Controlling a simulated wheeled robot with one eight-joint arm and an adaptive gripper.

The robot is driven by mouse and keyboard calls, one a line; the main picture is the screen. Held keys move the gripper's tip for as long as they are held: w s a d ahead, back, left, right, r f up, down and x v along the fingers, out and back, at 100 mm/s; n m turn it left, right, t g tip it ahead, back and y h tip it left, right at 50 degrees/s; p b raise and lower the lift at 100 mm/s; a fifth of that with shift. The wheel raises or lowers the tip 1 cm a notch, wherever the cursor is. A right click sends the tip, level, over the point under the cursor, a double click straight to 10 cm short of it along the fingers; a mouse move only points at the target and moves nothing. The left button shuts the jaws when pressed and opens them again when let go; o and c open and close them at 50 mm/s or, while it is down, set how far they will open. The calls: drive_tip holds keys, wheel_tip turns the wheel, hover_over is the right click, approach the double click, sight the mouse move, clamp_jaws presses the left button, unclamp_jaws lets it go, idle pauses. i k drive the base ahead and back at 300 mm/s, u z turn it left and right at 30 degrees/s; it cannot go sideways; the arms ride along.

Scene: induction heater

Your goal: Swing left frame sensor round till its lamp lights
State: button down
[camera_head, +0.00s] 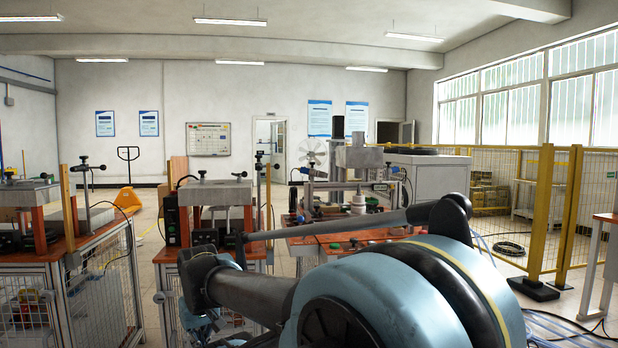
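Several small dark sensor-like heads on rods stand above the benches. One with a cross rod (84,166) is at the left bench's frame, and another (259,158) stands by the middle bench's right post. I cannot tell which is the left frame sensor, and no lit lamp can be made out on either. The left frame (36,224) has orange posts under a grey slab; the middle frame (215,192) is alike. My arm crosses the foreground, its far end low in front of the middle bench. My gripper's fingers do not show.
The left bench (92,250) has mesh sides. A further bench (330,232) with machinery stands behind my arm. A yellow mesh fence (545,215) with black feet is at the right, next to a table edge (606,218). Open floor lies between my arm and the fence.

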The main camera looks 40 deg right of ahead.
sight(313, 173)
drive_tip(key=u, duration=0.05)
drive_tip(key=k, duration=1.25)
drive_tip(key=z, duration=0.85)
drive_tip(key=i, duration=1)
drive_tip(key=z, duration=0.05)
